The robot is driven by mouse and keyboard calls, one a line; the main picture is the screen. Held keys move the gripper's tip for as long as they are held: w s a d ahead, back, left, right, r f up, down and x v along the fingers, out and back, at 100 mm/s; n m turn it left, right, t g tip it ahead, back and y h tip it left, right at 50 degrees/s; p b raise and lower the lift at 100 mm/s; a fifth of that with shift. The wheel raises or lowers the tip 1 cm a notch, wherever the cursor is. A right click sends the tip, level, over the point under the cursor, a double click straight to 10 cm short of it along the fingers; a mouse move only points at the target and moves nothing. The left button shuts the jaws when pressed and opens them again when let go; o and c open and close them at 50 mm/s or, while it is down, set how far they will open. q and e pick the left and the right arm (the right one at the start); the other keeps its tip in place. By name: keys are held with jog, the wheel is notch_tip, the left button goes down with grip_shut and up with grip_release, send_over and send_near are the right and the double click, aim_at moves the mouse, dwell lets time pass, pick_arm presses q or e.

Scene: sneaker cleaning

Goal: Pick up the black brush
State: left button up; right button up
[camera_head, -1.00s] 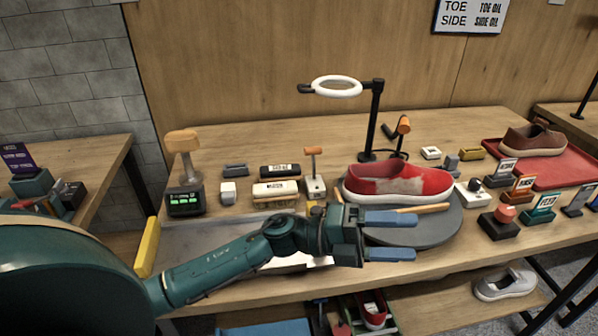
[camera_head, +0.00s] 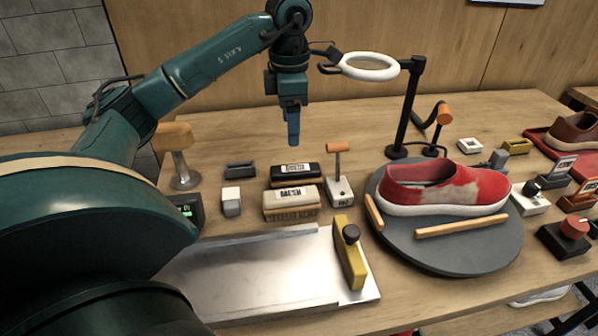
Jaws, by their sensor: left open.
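The black brush (camera_head: 277,176), a dark block with a white label on top, lies on the table in the middle of the camera_head view. A cream brush (camera_head: 291,202) with a label and pale bristles lies just in front of it. My left gripper (camera_head: 293,138) points straight down and is open and empty. It hangs above the table, just over and behind the black brush in the picture, apart from it. Its blue fingers overlap from this side, so the gap between them does not show. My right gripper is out of view.
A ring lamp (camera_head: 370,66) on a black post stands right of my gripper. An orange-topped tool (camera_head: 339,175) stands right of the brushes. A red sneaker (camera_head: 440,190) sits on a round grey turntable (camera_head: 450,255). A metal tray (camera_head: 250,275) lies in front.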

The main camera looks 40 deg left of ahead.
aim_at(271, 170)
pick_arm(q)
notch_tip(271, 170, down, 8)
jog(key=shift+s+r, duration=0.15)
jog(key=shift+r, duration=0.1)
jog(key=shift+a+f, duration=0.2)
jog(key=shift+f, duration=2.45)
jog(key=shift+c, duration=0.4)
jog(key=c, duration=1.1)
jog(key=shift+r, duration=0.1)
jog(key=shift+r, duration=0.55)
jog(key=s+a, duration=0.1)
jog(key=s+a+b, duration=0.1)
jog(key=s, duration=0.1)
jog(key=shift+a+f, duration=0.1)
jog(key=shift+a, duration=0.2)
notch_tip(271, 170, up, 14)
jog(key=shift+d+p, duration=0.1)
jog(key=shift+p, duration=0.55)
